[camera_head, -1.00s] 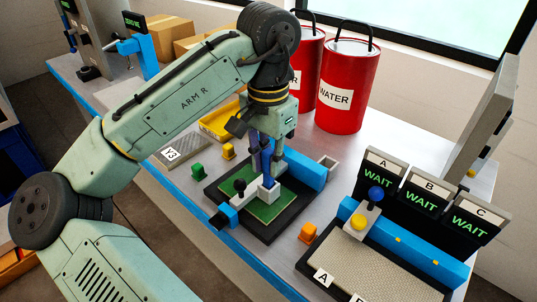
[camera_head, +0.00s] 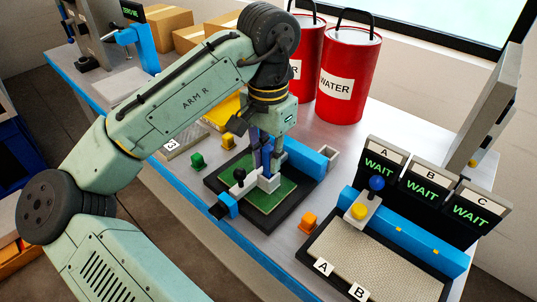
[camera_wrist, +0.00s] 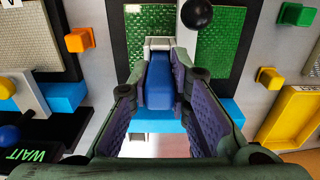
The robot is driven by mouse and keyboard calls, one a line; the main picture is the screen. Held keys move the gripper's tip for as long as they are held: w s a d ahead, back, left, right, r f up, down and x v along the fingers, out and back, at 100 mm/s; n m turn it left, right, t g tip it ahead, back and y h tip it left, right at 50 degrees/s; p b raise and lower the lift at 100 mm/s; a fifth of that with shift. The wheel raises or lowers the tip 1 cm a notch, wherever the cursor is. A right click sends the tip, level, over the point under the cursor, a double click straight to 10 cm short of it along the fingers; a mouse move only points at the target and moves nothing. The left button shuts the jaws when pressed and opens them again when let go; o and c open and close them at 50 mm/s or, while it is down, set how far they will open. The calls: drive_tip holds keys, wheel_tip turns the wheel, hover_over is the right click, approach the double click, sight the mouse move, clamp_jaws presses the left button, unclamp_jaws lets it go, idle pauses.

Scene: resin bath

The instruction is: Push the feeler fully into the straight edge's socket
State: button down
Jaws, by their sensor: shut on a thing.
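The feeler, a blue piece (camera_wrist: 160,82), stands between my gripper's fingers, and my gripper (camera_wrist: 160,98) is shut on it. In the head view my gripper (camera_head: 265,160) points down over a green plate in a dark frame. The straight edge, a pale bar (camera_wrist: 184,38), crosses the green plate (camera_wrist: 222,45) beside a black knob (camera_wrist: 197,14). Its pale socket (camera_wrist: 158,43) is at the feeler's far end in the wrist view. The feeler's end meets or overlaps the socket there; how deep it sits I cannot tell. My fingers hide part of both.
A blue block (camera_head: 312,160) borders the frame on the right. An orange block (camera_head: 308,222) and green block (camera_head: 198,160) stand nearby. A mesh tray (camera_head: 375,262) with WAIT displays (camera_head: 380,166) is at right. Red buckets (camera_head: 345,75) stand behind, and a yellow bin (camera_wrist: 294,115) is close.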

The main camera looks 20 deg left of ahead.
drive_tip(key=shift+f, duration=0.6)
drive_tip(key=c, duration=1.4)
unclamp_jaws()
drive_tip(key=shift+r, duration=0.1)
